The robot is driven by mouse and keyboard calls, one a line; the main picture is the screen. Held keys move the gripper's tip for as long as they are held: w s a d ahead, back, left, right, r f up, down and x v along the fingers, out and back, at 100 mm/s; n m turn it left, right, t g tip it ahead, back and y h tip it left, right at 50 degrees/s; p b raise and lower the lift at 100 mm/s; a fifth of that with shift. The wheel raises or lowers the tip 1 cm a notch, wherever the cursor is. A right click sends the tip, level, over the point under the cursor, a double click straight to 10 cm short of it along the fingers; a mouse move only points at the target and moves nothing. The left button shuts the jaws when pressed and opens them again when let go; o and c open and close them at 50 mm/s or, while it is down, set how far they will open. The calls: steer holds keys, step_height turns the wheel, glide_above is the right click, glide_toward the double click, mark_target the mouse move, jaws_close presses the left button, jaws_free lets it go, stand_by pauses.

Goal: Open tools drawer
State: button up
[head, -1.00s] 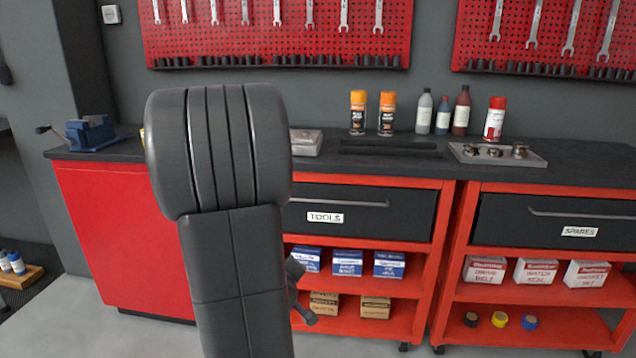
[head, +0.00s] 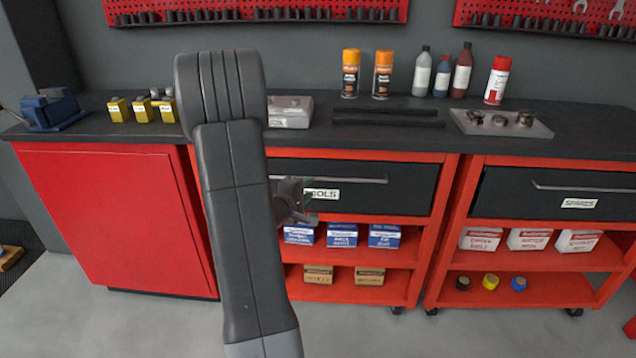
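The tools drawer (head: 400,202) is a black drawer front in the left red cart, and it is shut. Its white label (head: 322,195) is partly covered at the left. Its grey bar handle (head: 350,181) runs along the upper part, and the left part of the drawer is hidden behind my arm. My gripper (head: 294,203) shows small and dark beside my arm, in front of the drawer's left part and a little below the handle in the picture. Its fingers are too small and dark to tell whether they are apart.
The spares drawer (head: 540,200) in the right cart is shut. Blue-white boxes (head: 342,235) and brown boxes (head: 318,274) sit on shelves below the tools drawer. A red cabinet (head: 110,215) stands left. Bottles and cans stand on the black worktop (head: 350,140). The floor in front is clear.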

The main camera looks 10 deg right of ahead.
mark_target(320, 179)
steer(key=x, duration=0.7)
steer(key=shift+b, duration=0.45)
jaws_close()
